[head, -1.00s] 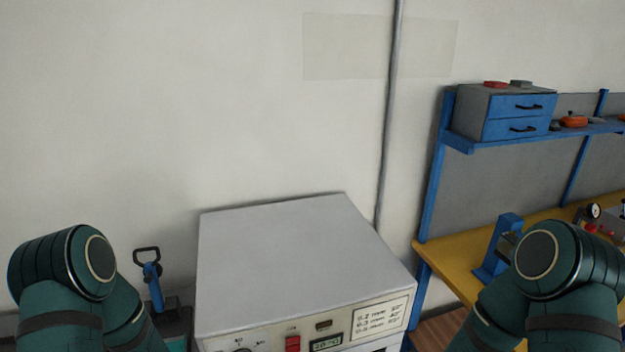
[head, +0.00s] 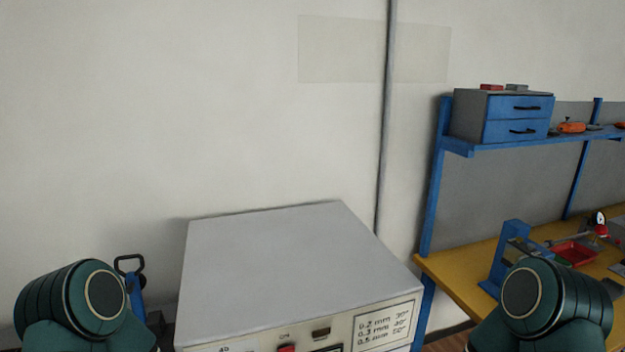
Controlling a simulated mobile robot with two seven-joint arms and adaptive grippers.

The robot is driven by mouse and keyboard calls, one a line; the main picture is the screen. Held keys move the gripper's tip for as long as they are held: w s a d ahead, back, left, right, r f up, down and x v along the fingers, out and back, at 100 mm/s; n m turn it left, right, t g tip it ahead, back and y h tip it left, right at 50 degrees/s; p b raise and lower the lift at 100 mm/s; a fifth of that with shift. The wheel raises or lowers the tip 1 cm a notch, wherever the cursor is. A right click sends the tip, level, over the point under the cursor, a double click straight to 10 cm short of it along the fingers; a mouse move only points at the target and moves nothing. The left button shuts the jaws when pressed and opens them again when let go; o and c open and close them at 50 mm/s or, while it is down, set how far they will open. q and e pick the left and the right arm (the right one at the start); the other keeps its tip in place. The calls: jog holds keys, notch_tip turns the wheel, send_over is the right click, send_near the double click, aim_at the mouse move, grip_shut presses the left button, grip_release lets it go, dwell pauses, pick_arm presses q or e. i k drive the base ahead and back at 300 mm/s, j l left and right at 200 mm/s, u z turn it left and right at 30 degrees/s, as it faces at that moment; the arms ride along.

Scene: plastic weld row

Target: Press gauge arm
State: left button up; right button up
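A small round dial with a white face (head: 598,217) shows at the right edge, over the yellow workbench. A blue upright stand (head: 505,258) stands on the bench's left end, partly behind my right arm. At the far left a blue lever (head: 135,292) with a black loop handle (head: 129,265) shows behind my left arm. I cannot tell which of these is the gauge arm. Only the bent elbows of my two dark green arms show at the bottom. Neither gripper is in view.
A grey-topped machine cabinet (head: 275,265) with a red switch and a label of thicknesses stands ahead. Right of it is the yellow bench (head: 450,272), with a red tray (head: 574,252) and a blue shelf holding a drawer unit (head: 500,117). A grey pipe (head: 384,130) runs up the wall.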

aim_at(135, 281)
jog(key=u, duration=1.15)
jog(key=k+j+u, duration=0.1)
jog(key=k+j, duration=0.15)
jog(key=j, duration=0.15)
